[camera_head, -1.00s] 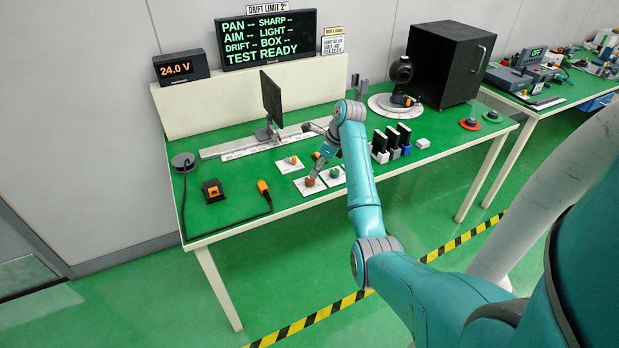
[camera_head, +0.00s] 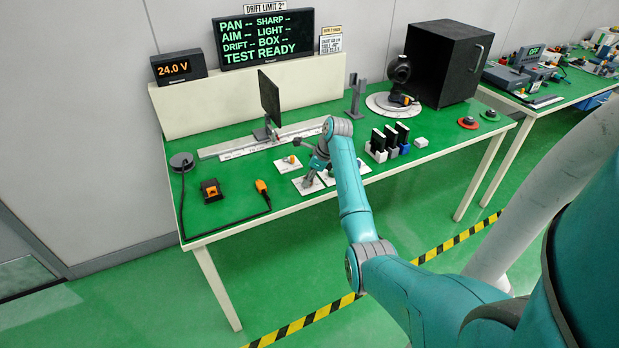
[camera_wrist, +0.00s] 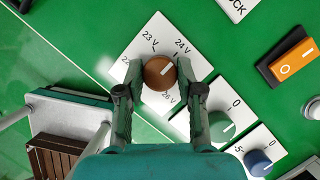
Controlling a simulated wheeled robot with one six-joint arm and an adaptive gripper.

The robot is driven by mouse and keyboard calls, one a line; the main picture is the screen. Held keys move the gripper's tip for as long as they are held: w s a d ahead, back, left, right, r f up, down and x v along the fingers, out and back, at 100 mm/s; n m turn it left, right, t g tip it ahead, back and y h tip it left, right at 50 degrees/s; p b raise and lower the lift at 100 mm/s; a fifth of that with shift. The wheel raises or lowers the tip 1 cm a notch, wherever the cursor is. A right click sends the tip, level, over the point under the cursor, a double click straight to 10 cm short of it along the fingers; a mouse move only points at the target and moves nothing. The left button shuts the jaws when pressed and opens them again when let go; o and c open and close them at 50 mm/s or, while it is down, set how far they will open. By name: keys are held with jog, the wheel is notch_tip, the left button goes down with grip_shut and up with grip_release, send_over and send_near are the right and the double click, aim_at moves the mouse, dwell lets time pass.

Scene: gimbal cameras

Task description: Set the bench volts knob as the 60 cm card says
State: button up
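The volts knob (camera_wrist: 158,72) is a round brown dial with a white pointer line on a white plate (camera_wrist: 152,25). In the wrist view its pointer aims up and right, near the 24 V mark; 23 V and 26 V also show, and the left mark is partly covered. My gripper (camera_wrist: 160,78) has one finger on each side of the knob, seemingly with narrow gaps. In the head view my gripper (camera_head: 312,178) hides the knob. The orange display (camera_head: 173,69) reads 24.0 V.
A green knob (camera_wrist: 221,126) and a blue knob (camera_wrist: 257,162) sit close by. An orange rocker switch (camera_wrist: 295,58) lies to the right. In the head view a dark upright panel (camera_head: 269,98) stands on a rail behind my gripper.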

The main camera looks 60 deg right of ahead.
jog(key=shift+c, duration=0.9)
jog(key=shift+n, duration=0.3)
jog(key=n+y, duration=0.1)
jog(key=n, duration=0.3)
jog(key=shift+d+g+y, duration=0.1)
jog(key=shift+g+y, duration=0.2)
jog(key=shift+y, duration=0.1)
jog(key=n+g+y, duration=0.1)
jog(key=n, duration=0.3)
jog(key=shift+w, duration=0.1)
jog(key=n+g, duration=0.1)
jog(key=n, duration=0.1)
jog(key=n+g, duration=0.1)
jog(key=n, duration=0.2)
jog(key=shift+w+d+n+y, duration=0.1)
jog(key=shift+w+n+y, duration=0.05)
jog(key=shift+n+y, duration=0.2)
jog(key=shift+n+g, duration=0.8)
jog(key=shift+n, duration=0.95)
